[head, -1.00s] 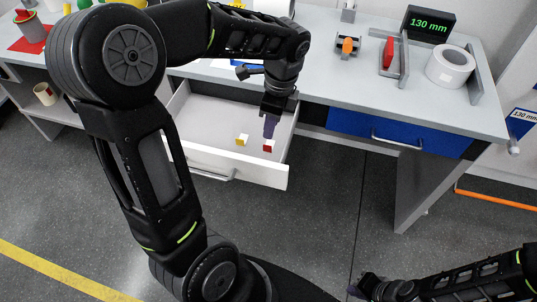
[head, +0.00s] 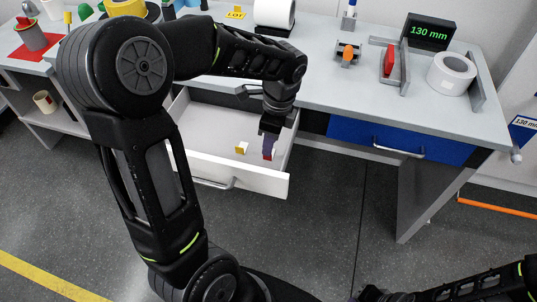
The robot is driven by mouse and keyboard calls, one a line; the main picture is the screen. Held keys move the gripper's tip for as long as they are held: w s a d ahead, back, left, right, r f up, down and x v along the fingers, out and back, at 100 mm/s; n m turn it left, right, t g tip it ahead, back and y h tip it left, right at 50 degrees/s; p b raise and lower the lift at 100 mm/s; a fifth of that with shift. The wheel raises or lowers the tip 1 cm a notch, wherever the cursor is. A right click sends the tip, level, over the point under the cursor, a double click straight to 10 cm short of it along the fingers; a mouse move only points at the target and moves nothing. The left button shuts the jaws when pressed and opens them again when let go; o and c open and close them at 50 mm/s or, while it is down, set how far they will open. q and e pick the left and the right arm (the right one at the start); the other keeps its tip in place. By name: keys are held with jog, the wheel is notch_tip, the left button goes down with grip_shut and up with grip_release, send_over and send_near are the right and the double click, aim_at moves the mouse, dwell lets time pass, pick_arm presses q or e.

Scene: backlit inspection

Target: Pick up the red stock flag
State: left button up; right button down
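The red stock flag (head: 267,157) is in the open white drawer (head: 208,122), near its front right corner. It is small and now mostly hidden behind my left gripper's finger. A yellow flag (head: 241,149) with a white part lies to its left in the drawer. My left gripper (head: 267,152) points down into the drawer, with its fingertips at the red flag. The fingers overlap in this view, so I cannot tell whether they are open, shut or touching the flag. My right gripper (head: 368,293) is at the bottom edge, only partly in view, away from the desk.
The drawer's front and side walls surround the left gripper closely. A shut blue drawer (head: 400,138) is to the right. On the desktop stand a tape roll (head: 451,73), a 130 mm display (head: 429,31), a red part (head: 390,60) and an orange-topped item (head: 348,53).

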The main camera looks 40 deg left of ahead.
pick_arm(q)
jog(key=shift+a+f, duration=0.15)
jog(key=shift+f, duration=1.15)
jog(key=shift+a+f, duration=0.15)
jog(key=shift+f, duration=1.15)
jog(key=shift+c, duration=0.6)
grip_shut()
